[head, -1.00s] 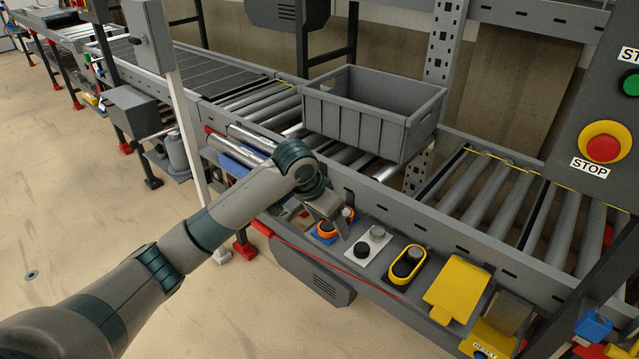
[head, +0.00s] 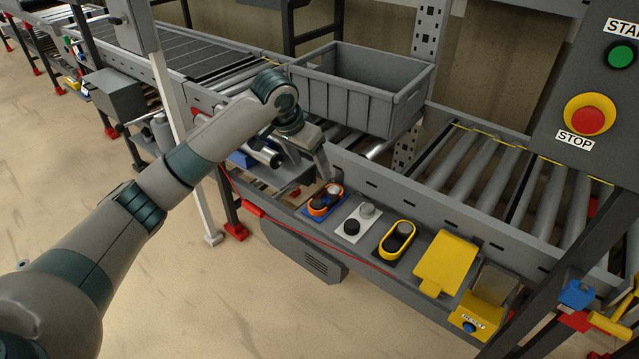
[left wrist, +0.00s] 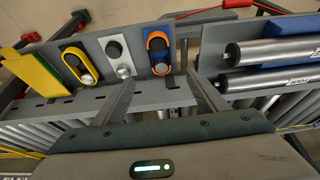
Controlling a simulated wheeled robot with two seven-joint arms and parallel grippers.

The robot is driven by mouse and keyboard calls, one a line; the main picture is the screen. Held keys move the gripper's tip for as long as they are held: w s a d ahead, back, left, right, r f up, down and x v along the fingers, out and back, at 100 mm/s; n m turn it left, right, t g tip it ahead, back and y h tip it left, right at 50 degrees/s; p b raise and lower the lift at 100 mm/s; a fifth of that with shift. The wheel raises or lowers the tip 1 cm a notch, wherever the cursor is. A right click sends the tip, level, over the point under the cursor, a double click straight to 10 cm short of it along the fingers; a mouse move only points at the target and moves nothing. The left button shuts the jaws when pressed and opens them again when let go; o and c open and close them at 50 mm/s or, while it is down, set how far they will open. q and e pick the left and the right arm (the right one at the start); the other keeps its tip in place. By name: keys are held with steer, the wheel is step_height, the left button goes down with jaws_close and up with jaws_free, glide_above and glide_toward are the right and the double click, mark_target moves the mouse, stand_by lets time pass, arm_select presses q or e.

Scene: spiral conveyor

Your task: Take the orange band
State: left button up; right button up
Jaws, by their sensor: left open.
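The orange band (head: 312,210) is looped around a pair of short posts, one dark and one silver, on a blue plate (head: 308,218) on the conveyor's side shelf. It also shows in the left wrist view (left wrist: 149,48), upper middle. My left gripper (head: 310,175) is open and empty. In the head view it is just behind and above the band, apart from it. In the left wrist view my two fingers (left wrist: 162,92) stand on either side below the band, with nothing between them. My right gripper is out of view.
Beside the band are a white plate (head: 345,231) with two bare posts, a yellow band (head: 387,246) around posts, and a yellow plate (head: 447,262). A grey crate (head: 345,95) stands on the rollers behind. Silver rollers (left wrist: 270,52) lie close by the gripper.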

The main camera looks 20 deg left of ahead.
arm_select(q)
steer(key=p+x, duration=0.1)
steer(key=x, duration=0.8)
steer(key=shift+f+p, duration=0.35)
steer(key=x, duration=0.6)
steer(key=shift+p, duration=0.4)
steer(key=shift+w+d+f, duration=0.1)
steer(key=shift+w+f, duration=0.05)
steer(key=shift+f, duration=0.35)
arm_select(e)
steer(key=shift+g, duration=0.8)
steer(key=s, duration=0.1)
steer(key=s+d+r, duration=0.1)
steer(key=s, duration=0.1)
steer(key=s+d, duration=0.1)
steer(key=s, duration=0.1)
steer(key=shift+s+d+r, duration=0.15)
